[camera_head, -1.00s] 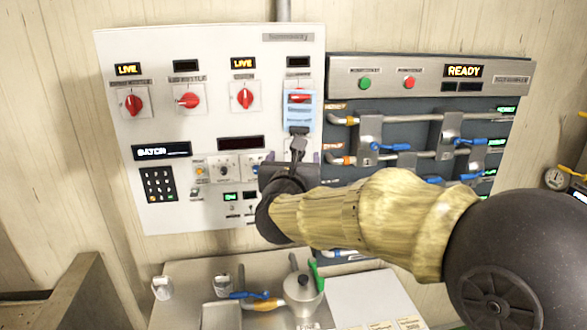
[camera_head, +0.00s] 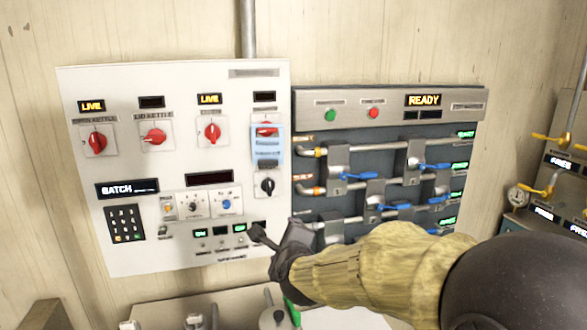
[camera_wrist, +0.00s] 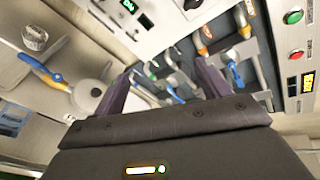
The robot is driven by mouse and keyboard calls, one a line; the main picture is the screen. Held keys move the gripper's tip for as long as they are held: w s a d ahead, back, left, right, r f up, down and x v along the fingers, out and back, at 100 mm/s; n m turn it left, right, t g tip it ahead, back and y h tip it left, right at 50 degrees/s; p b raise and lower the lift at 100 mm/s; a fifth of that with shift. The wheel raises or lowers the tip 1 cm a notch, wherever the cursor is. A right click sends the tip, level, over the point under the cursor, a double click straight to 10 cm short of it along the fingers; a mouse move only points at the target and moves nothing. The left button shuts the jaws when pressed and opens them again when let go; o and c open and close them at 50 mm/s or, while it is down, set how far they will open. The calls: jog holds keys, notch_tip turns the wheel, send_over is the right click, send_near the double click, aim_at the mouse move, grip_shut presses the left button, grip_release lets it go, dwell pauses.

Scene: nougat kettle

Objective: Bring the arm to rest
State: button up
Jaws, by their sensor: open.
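My gripper (camera_head: 272,238) is in front of the lower right corner of the white control panel (camera_head: 120,88), at the end of my arm, which reaches in from the right. In the wrist view its two purple-grey fingers (camera_wrist: 160,88) stand apart with nothing held between them. Behind them are blue-handled valves on the dark valve panel (camera_head: 400,137). I cannot tell from the head view how far the fingers are from the panels.
A blue tag with a padlock (camera_head: 267,147) covers the rightmost red switch. A bench (camera_head: 165,312) with a kettle (camera_head: 273,318) stands below. More yellow-handled valves (camera_head: 553,140) are at the right.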

jog(key=s+d+f+n+g+h, duration=0.2)
jog(key=s+d+f+n+g, duration=0.9)
jog(key=s+d+f+n, duration=0.6)
jog(key=s+f+n, duration=0.2)
jog(key=s+n, duration=0.2)
jog(key=shift+s+d+h, duration=0.2)
jog(key=shift+h, duration=0.2)
